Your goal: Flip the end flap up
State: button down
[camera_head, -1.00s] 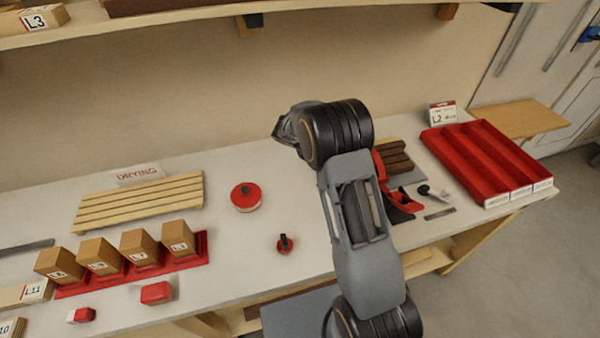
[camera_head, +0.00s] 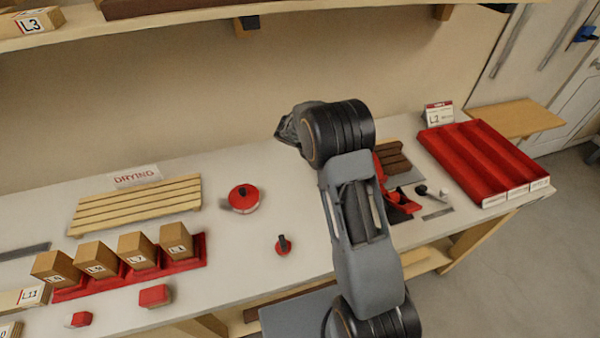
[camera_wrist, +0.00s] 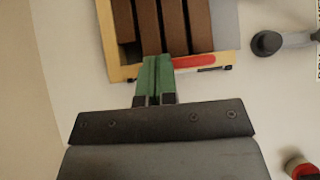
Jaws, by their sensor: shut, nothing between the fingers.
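A light wooden panel (camera_head: 516,118), which looks like the end flap, sits beyond the red tray at the bench's right end. It appears to lie about level; its hinge and supports are hidden. The panel is not in the wrist view. My gripper (camera_wrist: 158,62) has green fingers shut together with nothing between them. In the wrist view the fingertips overlap the near edge of a wooden box of brown bars (camera_wrist: 165,25); I cannot tell if they touch it. In the head view my arm hides the fingertips, and the gripper is well left of the panel.
A red tray (camera_head: 462,140) with long channels and an L2 card (camera_head: 438,113) stand between my arm and the panel. Small tools lie right of my arm. A slatted drying rack (camera_head: 135,205), wooden blocks and red pieces occupy the left. Clear floor lies front right.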

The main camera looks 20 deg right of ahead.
jog(key=a+r+p, duration=0.2)
jog(key=r, duration=0.7)
jog(key=a+r+p, duration=0.2)
jog(key=r+p, duration=0.1)
jog(key=r, duration=0.7)
jog(key=shift+r+p, duration=0.3)
jog(key=shift+w, duration=0.1)
jog(key=s+a+f+m+y, duration=0.4)
jog(key=s+f+m, duration=0.15)
jog(key=m, duration=0.25)
jog(key=s+a+r+m+t+y+b, duration=0.1)
jog(key=s+m, duration=0.4)
jog(key=s, duration=0.5)
jog(key=s+a+r+m+t+y+b, duration=0.2)
jog(key=s+m+t+y+b, duration=0.1)
jog(key=s, duration=0.7)
jog(key=shift+s+a+r+m+t+y, duration=0.2)
jog(key=shift+a+m+t+y, duration=0.25)
jog(key=shift+m, duration=0.55)
